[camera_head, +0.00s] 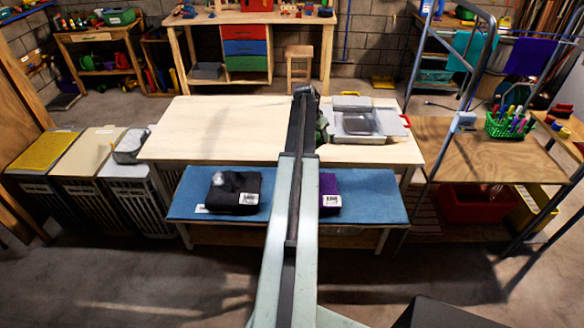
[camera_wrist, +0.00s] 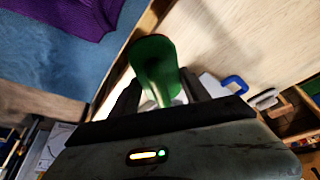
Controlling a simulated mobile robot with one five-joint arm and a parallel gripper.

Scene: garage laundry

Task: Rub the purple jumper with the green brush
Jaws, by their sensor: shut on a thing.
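The purple jumper (camera_head: 330,187) lies folded on a blue mat (camera_head: 380,190), partly hidden behind my arm, with a white label at its front. It also shows in the wrist view at the upper left (camera_wrist: 62,14), on the blue mat (camera_wrist: 50,65). The green brush (camera_wrist: 154,62) is between the two dark fingers of my gripper (camera_wrist: 160,88), which is shut on it. The brush is apart from the jumper in the wrist view. In the head view my arm reaches over the mat, and the brush cannot be made out clearly.
A folded black garment (camera_head: 233,190) lies on the mat left of my arm. A pale wooden table (camera_head: 215,130) stands behind and above the mat, with grey trays (camera_head: 357,122) on its right. Lidded bins (camera_head: 95,150) stand at left. A plywood table (camera_head: 490,150) stands at right.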

